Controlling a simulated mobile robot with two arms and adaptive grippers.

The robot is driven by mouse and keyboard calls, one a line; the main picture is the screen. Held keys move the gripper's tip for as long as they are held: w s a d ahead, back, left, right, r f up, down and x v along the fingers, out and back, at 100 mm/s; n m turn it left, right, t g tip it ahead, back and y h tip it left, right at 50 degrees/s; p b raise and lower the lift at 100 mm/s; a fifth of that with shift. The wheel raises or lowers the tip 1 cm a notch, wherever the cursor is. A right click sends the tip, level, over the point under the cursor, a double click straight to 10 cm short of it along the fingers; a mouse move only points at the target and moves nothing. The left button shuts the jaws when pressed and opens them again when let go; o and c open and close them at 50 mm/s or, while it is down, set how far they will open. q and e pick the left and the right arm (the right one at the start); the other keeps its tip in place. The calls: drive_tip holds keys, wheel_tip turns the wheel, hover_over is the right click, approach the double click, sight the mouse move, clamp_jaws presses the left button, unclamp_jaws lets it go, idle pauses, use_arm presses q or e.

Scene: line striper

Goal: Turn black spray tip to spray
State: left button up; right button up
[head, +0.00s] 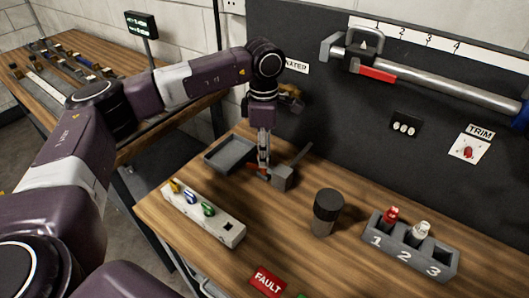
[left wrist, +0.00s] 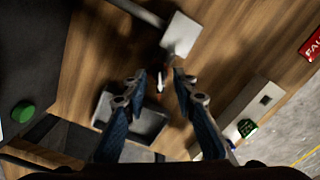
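My left gripper (head: 263,168) points down over the bench, between a grey tray and a grey block (head: 284,178) with a bar sticking up from it. In the left wrist view my left gripper (left wrist: 158,80) has its fingers apart. A small red and white piece (left wrist: 160,80) shows between them, beside the grey block (left wrist: 181,34); I cannot tell whether anything touches it. An orange-red bit (head: 257,167) shows at the fingertips in the head view. I cannot make out a black spray tip for certain. My right gripper is not in view.
A white holder (head: 228,232) carries yellow, blue and green tips and has a dark square opening. The grey tray (head: 230,153) lies behind it. A dark cylinder (head: 327,212), a numbered rack (head: 410,254) with red and white bottles, and a FAULT sign (head: 267,281) stand nearby.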

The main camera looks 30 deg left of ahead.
use_arm(q)
clamp_jaws()
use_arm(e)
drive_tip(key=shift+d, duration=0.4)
use_arm(q)
drive_tip(key=m, duration=0.3)
drive_tip(key=shift+f+b, duration=0.1)
drive_tip(key=shift+b, duration=0.3)
drive_tip(key=m, duration=0.3)
drive_tip(key=shift+o, duration=0.5)
unclamp_jaws()
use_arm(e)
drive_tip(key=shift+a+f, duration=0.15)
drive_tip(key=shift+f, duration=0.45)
use_arm(q)
drive_tip(key=shift+o, duration=0.4)
drive_tip(key=o, duration=0.5)
drive_tip(key=shift+c, duration=0.2)
